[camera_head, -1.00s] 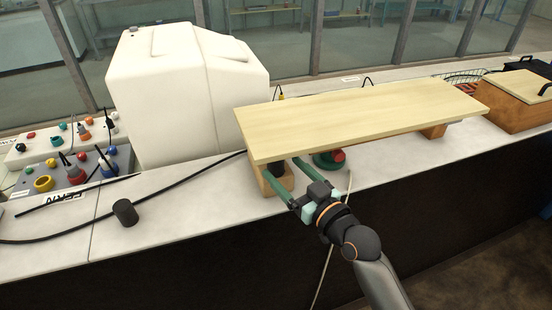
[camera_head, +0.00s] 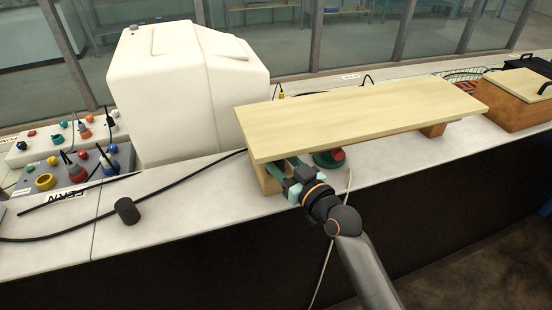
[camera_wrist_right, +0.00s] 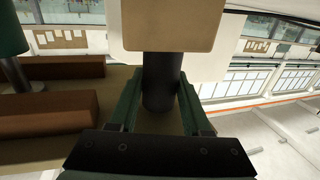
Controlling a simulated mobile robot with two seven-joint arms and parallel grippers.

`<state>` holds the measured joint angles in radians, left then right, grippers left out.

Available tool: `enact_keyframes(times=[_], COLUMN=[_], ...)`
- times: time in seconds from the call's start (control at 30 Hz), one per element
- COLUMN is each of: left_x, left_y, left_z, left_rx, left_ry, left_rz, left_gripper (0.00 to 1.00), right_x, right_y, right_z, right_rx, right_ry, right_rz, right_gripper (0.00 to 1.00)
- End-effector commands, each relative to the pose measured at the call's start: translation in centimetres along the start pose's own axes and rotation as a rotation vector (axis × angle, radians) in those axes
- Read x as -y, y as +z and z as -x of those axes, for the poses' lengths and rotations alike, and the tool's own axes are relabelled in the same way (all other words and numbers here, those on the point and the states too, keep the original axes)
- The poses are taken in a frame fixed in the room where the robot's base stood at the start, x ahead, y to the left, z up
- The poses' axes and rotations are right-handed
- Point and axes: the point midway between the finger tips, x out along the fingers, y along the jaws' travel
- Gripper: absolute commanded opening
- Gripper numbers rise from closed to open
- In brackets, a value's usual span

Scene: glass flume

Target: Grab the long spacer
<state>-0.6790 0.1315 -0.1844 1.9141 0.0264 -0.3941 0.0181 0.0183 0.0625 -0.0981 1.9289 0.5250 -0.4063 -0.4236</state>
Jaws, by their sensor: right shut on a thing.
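A dark upright cylinder (camera_wrist_right: 161,85), which I take for the long spacer, stands between the two green fingers of my right gripper (camera_wrist_right: 160,100) in the right wrist view. The fingers are shut on it. In the head view my right gripper (camera_head: 284,167) reaches in under the left front end of a pale wooden board (camera_head: 360,112). Its fingertips and the held spacer are hidden there by the board and my wrist. My left gripper is not in view.
The board rests raised on wooden blocks, one at its right end (camera_head: 433,130). A green and red item (camera_head: 329,157) sits under it close by my gripper. A black cable (camera_head: 190,180) crosses the white bench. A large white housing (camera_head: 185,90) stands behind.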

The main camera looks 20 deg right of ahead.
Motion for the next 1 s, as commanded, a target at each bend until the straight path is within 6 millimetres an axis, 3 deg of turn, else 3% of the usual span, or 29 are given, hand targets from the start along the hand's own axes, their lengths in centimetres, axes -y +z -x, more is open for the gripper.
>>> enact_keyframes(times=[0.07,0.33,0.83,1.0], left_x=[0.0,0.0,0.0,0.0], left_y=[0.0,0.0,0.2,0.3], left_z=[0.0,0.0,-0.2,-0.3], left_rx=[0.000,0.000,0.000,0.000], left_ry=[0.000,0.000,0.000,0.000], left_rz=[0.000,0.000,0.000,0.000], left_gripper=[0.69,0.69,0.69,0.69], right_x=[0.0,0.0,0.0,0.0], right_y=[0.0,0.0,-0.6,-0.5], right_z=[0.0,0.0,0.0,1.8], right_rx=[0.000,0.001,-0.003,0.001], right_ry=[0.000,0.000,0.002,0.002], right_rz=[0.000,0.000,0.001,0.000], right_gripper=[0.30,0.00,0.00,0.00])
